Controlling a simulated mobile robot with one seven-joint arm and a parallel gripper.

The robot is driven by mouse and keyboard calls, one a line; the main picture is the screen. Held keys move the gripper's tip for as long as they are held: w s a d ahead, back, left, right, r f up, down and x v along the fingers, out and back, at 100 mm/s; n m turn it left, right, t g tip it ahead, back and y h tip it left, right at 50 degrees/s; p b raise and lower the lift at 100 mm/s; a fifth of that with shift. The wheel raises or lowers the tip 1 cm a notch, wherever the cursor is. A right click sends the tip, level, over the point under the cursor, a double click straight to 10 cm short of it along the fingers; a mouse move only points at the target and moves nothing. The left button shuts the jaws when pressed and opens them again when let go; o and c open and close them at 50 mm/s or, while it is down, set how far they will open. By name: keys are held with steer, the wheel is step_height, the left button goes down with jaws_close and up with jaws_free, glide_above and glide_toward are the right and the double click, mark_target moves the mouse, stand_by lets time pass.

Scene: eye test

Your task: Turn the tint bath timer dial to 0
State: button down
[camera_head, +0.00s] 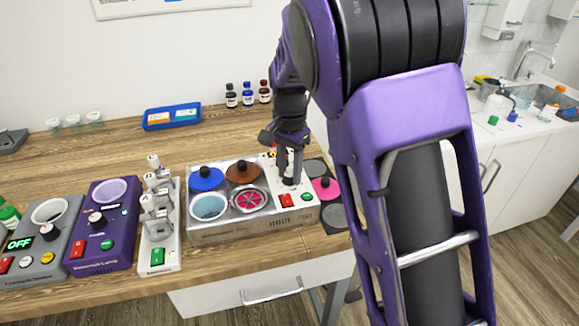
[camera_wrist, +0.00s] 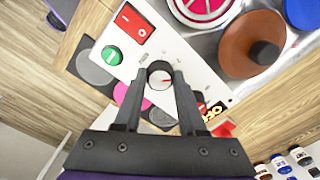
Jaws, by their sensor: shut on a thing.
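The tint bath (camera_head: 250,232) is a silver unit on the wooden counter, with a white control panel (camera_head: 309,197) at its right end. Its timer dial (camera_wrist: 159,79) is a small round knob with a pale face and a red mark, set in that panel. My gripper (camera_wrist: 159,75) comes down over the panel and is shut on the dial, one finger on each side; it also shows in the head view (camera_head: 289,172). A red-lit display (camera_wrist: 211,112) is partly hidden by a finger. The numbers around the dial are too small to read.
The panel has a red switch (camera_wrist: 133,23) and a green button (camera_wrist: 112,55). A blue lid (camera_head: 206,180) and a brown lid (camera_head: 243,172) sit on the bath. A purple device (camera_head: 103,226) stands to the left, and bottles (camera_head: 248,95) stand behind.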

mark_target(290, 173)
steer(key=n+p, duration=0.1)
steer(key=n, duration=0.6)
steer(key=shift+p, duration=0.3)
steer(key=n, duration=0.4)
steer(key=shift+p, duration=0.35)
steer(key=shift+n+p, duration=0.35)
steer(key=shift+n, duration=1.55)
steer(key=shift+c, duration=2.4)
jaws_free()
steer(key=shift+r, duration=0.1)
step_height(290, 173, up, 17)
steer(key=shift+r+p, duration=0.15)
steer(key=shift+p, duration=0.3)
